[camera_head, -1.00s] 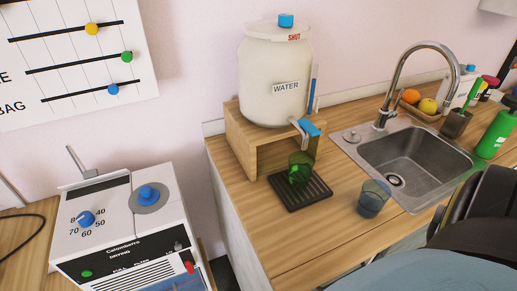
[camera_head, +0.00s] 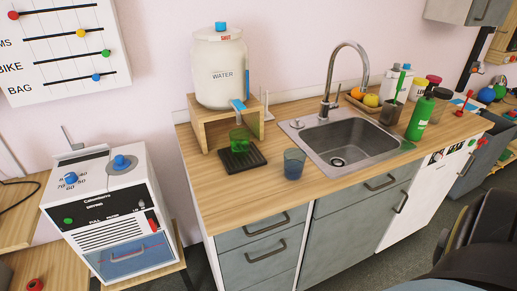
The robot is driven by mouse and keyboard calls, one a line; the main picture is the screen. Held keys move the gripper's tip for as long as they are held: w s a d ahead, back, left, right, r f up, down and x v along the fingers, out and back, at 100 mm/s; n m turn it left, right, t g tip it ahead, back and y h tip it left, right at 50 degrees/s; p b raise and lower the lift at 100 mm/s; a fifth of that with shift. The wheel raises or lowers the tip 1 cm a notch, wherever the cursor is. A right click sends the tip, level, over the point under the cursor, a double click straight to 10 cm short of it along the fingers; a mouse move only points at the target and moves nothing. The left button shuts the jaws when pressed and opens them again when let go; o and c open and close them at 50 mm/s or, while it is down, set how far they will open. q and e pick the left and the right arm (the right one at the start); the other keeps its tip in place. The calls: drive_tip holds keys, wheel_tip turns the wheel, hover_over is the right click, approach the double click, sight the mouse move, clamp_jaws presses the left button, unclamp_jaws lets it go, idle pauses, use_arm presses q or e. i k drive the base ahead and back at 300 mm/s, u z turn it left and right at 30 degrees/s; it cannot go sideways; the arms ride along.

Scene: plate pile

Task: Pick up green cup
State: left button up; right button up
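A green translucent cup (camera_head: 239,139) stands upright on a black drip tray (camera_head: 257,158) under the tap of the white water container (camera_head: 221,92). Neither of my grippers shows in the view. A dark part at the bottom right looks like my own body.
A sink (camera_head: 339,140) with a curved faucet lies right of the cups. A green bottle (camera_head: 420,118) stands beyond it. A white machine (camera_head: 118,215) with blue knobs stands at the lower left. Bare counter (camera_head: 225,200) lies in front of the drip tray.

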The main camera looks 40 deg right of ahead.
sight(240, 144)
drive_tip(key=z, duration=0.85)
drive_tip(key=i, duration=0.25)
drive_tip(key=z, duration=0.05)
